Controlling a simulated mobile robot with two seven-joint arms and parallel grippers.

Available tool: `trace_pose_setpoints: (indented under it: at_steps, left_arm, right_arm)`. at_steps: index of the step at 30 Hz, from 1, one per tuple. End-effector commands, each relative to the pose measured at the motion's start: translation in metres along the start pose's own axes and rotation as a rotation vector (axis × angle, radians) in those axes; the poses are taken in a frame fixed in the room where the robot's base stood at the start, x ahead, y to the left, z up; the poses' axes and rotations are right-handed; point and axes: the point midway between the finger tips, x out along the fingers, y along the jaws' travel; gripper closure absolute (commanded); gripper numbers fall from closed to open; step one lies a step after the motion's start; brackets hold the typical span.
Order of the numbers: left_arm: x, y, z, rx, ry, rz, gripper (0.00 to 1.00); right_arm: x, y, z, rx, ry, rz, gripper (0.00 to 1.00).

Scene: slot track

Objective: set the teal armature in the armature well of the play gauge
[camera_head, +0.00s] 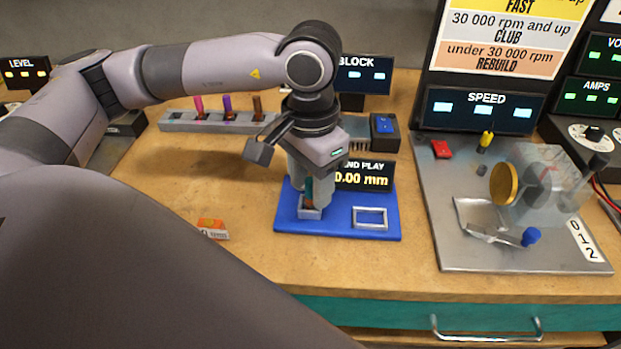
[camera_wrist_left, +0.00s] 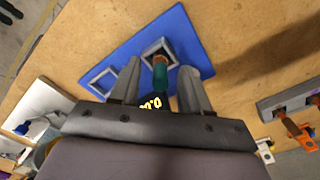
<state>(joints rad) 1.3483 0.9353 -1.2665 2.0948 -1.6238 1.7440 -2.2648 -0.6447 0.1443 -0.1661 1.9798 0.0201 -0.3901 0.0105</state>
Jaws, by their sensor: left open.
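The teal armature (camera_head: 309,187) stands upright at the small square armature well (camera_head: 309,213) on the blue base of the play gauge (camera_head: 338,226). In the left wrist view the armature (camera_wrist_left: 160,74) has its lower end inside the square frame of the well (camera_wrist_left: 149,51). My left gripper (camera_head: 308,196) is open, with one finger on each side of the armature. In the wrist view gaps show between the fingers (camera_wrist_left: 160,78) and the armature. The gauge display (camera_head: 365,177) reads 0.00 mm. My right gripper is not in view.
A grey rack (camera_head: 182,122) with pink, purple and brown pieces stands behind. A rectangular frame (camera_head: 370,218) is on the gauge's right. A metal test plate (camera_head: 470,255) with a gold disc (camera_head: 504,184) lies right. A small orange-white box (camera_head: 213,229) sits left on open bench.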

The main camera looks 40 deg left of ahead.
Motion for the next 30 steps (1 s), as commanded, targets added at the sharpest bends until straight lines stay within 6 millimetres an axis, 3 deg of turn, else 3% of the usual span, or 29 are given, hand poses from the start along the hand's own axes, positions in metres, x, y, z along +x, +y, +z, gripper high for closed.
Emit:
trace_pose_setpoints:
  at_steps: [4, 15, 24, 30]
  left_arm:
    - [-0.006, 0.000, -0.001, 0.000, 0.003, 0.001, 0.54]
    - [-0.063, 0.001, -0.001, 0.001, 0.002, 0.001, 0.54]
    - [-0.073, 0.000, 0.000, 0.000, 0.000, 0.000, 0.54]
    - [-0.103, 0.000, 0.000, 0.000, 0.001, 0.000, 0.54]
  right_arm:
    - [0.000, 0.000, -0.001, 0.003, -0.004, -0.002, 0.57]
    - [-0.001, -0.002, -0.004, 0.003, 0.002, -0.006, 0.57]
    - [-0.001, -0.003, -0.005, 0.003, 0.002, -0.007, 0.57]
    - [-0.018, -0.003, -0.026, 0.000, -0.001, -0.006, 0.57]
